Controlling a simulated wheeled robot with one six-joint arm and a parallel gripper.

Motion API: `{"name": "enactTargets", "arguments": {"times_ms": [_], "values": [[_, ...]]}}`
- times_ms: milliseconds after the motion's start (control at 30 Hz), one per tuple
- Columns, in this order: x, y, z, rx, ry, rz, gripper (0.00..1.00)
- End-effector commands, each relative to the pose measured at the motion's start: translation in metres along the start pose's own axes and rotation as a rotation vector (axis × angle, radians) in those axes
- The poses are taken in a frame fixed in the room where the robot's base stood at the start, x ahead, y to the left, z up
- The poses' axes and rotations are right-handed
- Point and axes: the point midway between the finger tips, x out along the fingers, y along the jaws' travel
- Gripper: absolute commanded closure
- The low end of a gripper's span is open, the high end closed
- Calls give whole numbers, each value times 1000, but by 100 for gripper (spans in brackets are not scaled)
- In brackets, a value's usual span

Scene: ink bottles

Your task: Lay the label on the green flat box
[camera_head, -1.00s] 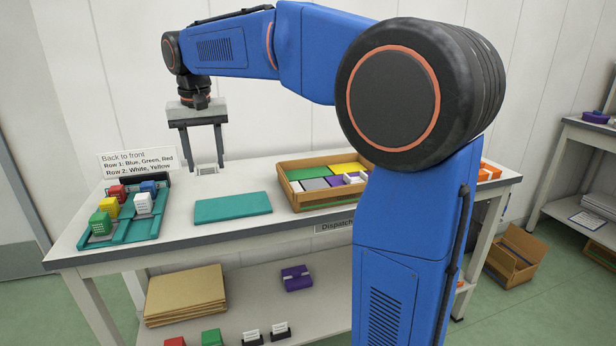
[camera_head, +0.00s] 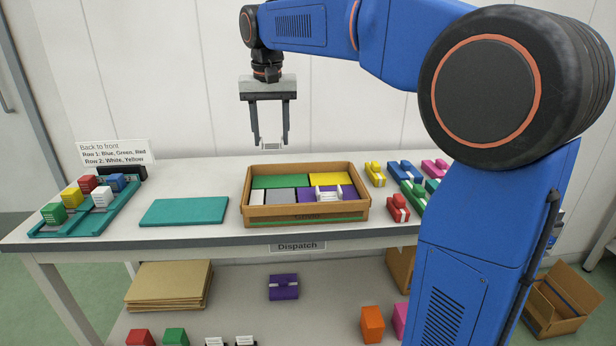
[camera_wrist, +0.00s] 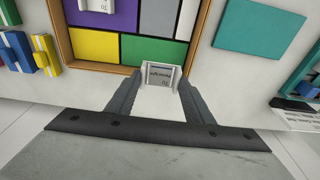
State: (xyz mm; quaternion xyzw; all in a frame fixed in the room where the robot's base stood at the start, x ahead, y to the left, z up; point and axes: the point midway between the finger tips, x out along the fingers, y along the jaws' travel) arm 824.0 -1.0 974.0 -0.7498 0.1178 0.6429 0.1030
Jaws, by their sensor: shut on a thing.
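My gripper (camera_head: 271,144) is shut on a small white label (camera_wrist: 160,76) with dark printing. The label also shows between the fingertips in the head view (camera_head: 271,147). The gripper holds it in the air behind and above the back rim of the wooden tray. The green flat box (camera_head: 280,181) lies in the tray's back left compartment, beside a yellow box. In the wrist view the green flat box (camera_wrist: 146,50) lies just beyond the label, which hides a little of that area. No label shows on the green box.
The wooden tray (camera_head: 305,219) also holds yellow (camera_head: 333,180), grey, white and purple boxes. A white label piece (camera_head: 329,194) sits on the purple one. A teal slab (camera_head: 184,211) and a rack of bottles (camera_head: 83,224) stand left.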

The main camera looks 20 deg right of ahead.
Motion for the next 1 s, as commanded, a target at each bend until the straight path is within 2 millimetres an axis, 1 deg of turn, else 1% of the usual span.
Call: {"name": "enactTargets", "arguments": {"times_ms": [100, 200, 400, 500, 667, 900, 1000], "values": [[2, 12, -3, 1, -1, 0, 73], [14, 18, -2, 1, -3, 2, 73], [45, 18, 2, 3, -3, 2, 73], [55, 19, 4, 3, -2, 2, 73], [63, 18, 4, 3, 0, 1, 73], [93, 18, 10, 2, -2, 2, 73], [99, 18, 11, 2, -1, 2, 73]]}}
